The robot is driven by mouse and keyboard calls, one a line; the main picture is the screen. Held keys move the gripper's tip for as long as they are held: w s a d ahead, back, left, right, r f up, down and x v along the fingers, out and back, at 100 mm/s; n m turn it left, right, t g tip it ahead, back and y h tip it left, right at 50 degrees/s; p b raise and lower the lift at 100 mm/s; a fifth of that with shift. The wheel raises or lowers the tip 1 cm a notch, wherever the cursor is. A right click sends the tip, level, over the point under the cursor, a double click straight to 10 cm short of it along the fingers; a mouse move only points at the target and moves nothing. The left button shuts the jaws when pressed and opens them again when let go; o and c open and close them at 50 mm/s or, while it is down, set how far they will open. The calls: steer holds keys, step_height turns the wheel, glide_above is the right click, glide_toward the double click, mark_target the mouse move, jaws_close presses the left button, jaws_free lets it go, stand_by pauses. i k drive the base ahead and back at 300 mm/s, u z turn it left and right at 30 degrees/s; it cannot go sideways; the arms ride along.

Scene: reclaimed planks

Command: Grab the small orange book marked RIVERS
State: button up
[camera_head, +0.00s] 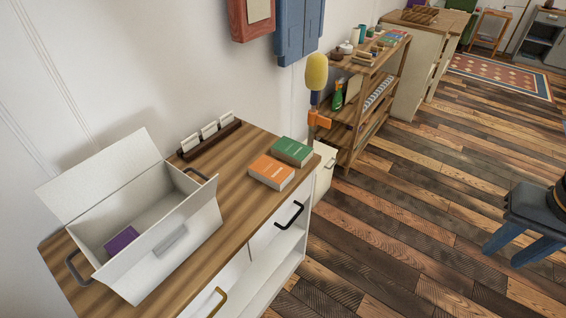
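An orange book (271,172) lies flat on the wooden top of the white cabinet (226,202), near its front edge. White lettering shows on its cover and spine but is too small to read. A green book (292,151) lies just behind it to the right, very close to it. My gripper (502,256) is at the right edge, over the floor and far to the right of the orange book. Its two blue-grey fingers stand apart with nothing between them. The rest of my arm is mostly out of frame.
An open white box (190,238) with a purple item (121,241) inside stands left of the books. A card holder (210,139) stands behind them. A yellow-headed object (316,72) rises beyond the cabinet, near a shelf (352,128). Open floor lies to the right.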

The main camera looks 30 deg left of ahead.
mark_target(275, 175)
steer(key=u, duration=0.5)
steer(key=i, duration=0.85)
steer(key=u, duration=0.7)
